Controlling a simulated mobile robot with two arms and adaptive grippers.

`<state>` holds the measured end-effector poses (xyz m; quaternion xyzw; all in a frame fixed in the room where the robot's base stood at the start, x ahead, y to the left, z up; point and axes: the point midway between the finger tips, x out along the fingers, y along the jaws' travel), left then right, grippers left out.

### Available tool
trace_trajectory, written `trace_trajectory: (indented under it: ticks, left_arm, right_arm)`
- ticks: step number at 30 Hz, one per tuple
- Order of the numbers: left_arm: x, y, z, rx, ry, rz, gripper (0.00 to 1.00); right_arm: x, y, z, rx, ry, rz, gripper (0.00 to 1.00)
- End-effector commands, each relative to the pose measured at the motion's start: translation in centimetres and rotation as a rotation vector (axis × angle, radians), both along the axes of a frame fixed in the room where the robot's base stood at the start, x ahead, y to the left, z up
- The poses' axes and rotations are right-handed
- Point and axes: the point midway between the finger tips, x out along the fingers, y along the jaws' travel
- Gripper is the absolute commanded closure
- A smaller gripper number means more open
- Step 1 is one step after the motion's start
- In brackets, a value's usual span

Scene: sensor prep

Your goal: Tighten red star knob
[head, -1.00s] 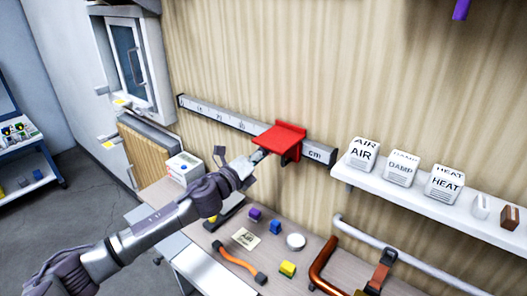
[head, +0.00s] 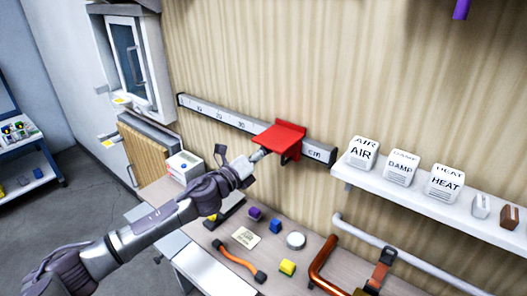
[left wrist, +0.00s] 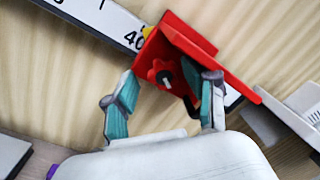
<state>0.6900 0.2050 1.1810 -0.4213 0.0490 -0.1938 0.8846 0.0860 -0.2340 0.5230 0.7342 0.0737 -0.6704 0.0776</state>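The red star knob (left wrist: 160,76) shows in the left wrist view, on the front of the red sliding bracket (left wrist: 190,38), with a dark centre. In the head view the bracket (head: 278,138) sits on the wall scale near its right end, and the knob cannot be made out there. My left gripper (left wrist: 168,82) is open, with one teal-padded finger on each side of the knob. The right finger overlaps the bracket's underside. I cannot tell whether either finger touches the knob. My right gripper is in neither view.
The ruler rail (head: 225,118) runs along the wall. A white shelf (head: 430,203) with AIR, DAMP and HEAT blocks is to the right.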

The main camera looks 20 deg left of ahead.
Motion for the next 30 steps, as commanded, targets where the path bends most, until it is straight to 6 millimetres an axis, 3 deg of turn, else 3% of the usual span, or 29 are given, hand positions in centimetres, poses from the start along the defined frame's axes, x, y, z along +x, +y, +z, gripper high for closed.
trace_trajectory:
  ticks: [14,30]
  left_arm:
    - [-0.2,0.1,0.3,-0.003,-0.006,-0.002,0.41]
    - [-6.6,2.8,-0.6,-0.001,0.001,-0.001,0.41]
  right_arm:
    - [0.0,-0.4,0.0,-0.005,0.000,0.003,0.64]
    - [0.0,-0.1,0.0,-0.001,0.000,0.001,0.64]
